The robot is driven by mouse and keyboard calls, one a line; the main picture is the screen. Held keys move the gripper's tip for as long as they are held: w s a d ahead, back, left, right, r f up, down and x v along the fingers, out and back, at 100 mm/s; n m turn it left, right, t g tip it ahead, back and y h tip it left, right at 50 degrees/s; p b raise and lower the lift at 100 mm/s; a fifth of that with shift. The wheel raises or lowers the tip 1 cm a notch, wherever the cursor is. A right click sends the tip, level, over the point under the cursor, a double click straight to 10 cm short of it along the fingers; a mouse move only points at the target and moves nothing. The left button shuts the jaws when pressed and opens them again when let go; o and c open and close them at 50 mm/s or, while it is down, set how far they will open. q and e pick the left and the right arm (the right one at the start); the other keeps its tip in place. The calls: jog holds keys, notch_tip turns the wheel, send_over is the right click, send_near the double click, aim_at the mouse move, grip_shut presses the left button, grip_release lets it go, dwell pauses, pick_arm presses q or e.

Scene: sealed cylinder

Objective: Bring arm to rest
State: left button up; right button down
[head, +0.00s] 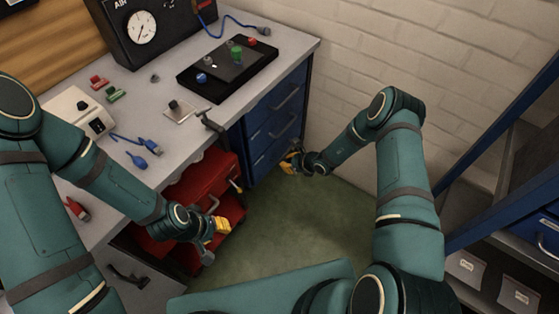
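My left arm comes in from the left over the workbench (160,90). Its gripper (217,232), with yellow parts, hangs low in front of the red tool cabinet (190,190). Whether it touches the cabinet is unclear. My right arm bends out by the brick wall and reaches back to the left. Its gripper (287,163), also with yellow parts, is small in view, near the lower front of the blue drawer unit (276,122). I see nothing held in either gripper. The fingers of both are too small to read clearly.
A black gauge box (142,32) and a black panel (228,70) with coloured knobs stand on the bench. A clamp (213,122) sits at its front edge. Blue-framed shelving (500,170) stands at right. Green floor (300,225) is open between the arms.

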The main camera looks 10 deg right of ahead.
jog(key=shift+s+d+r, duration=0.4)
jog(key=shift+s+r, duration=0.05)
jog(key=s+a+r+n+g+h, duration=0.1)
jog(key=s+a+r+n+g, duration=0.2)
jog(key=s+n, duration=0.5)
jog(key=s+a+r+n+g, duration=0.25)
jog(key=s+n+g, duration=0.2)
jog(key=s, duration=0.55)
jog(key=s+a+r+n+t+h, duration=0.1)
jog(key=s+a+r+n+t, duration=0.1)
jog(key=s+r+n, duration=0.5)
jog(key=r+n, duration=0.1)
jog(key=n, duration=0.5)
jog(key=shift+a+n, duration=0.35)
